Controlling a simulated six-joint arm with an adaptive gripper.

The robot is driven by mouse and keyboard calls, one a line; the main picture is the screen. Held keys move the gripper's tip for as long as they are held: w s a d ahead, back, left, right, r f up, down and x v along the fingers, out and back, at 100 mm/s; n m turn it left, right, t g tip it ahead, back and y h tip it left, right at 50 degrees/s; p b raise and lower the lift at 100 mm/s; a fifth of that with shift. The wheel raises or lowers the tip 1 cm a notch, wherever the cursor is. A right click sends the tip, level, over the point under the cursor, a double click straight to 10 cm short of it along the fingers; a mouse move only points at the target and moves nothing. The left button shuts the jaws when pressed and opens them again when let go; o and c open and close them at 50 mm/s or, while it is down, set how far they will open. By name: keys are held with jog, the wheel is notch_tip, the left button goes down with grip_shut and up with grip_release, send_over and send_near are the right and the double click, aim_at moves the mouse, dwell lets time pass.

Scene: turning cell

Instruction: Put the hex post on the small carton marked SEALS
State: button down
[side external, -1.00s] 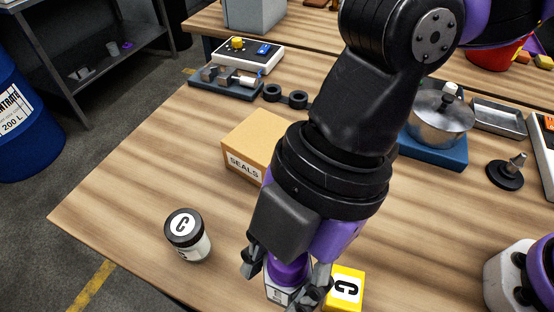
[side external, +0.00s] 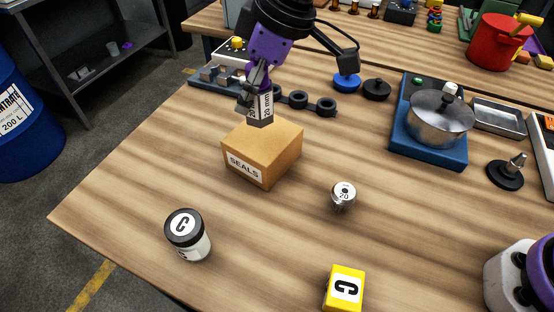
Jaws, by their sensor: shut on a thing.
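The small carton marked SEALS (side external: 262,152) is a closed tan box on the wooden table, left of centre, with its label on the front. My gripper (side external: 257,84) is above the back of the carton, shut on the hex post (side external: 261,112). The post is grey, upright, with a white label reading 20 mm. Its lower end appears over the carton's top near the back edge; I cannot tell whether it touches. The fingers partly hide the post's upper part.
Black rings (side external: 299,100) lie behind the carton. A pot (side external: 440,118) on a blue base is right. The table's middle right is clear.

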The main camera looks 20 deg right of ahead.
jog(key=shift+w+d+f, duration=0.3)
jog(key=shift+w+f, duration=0.1)
jog(key=shift+w, duration=0.25)
jog(key=shift+w+d+f, duration=0.25)
jog(key=shift+w+f, duration=0.15)
jog(key=shift+w, duration=0.2)
jog(key=shift+f, duration=1.95)
jog(key=shift+f, duration=0.1)
jog(key=shift+c, duration=1.7)
grip_release()
jog(key=shift+f, duration=0.1)
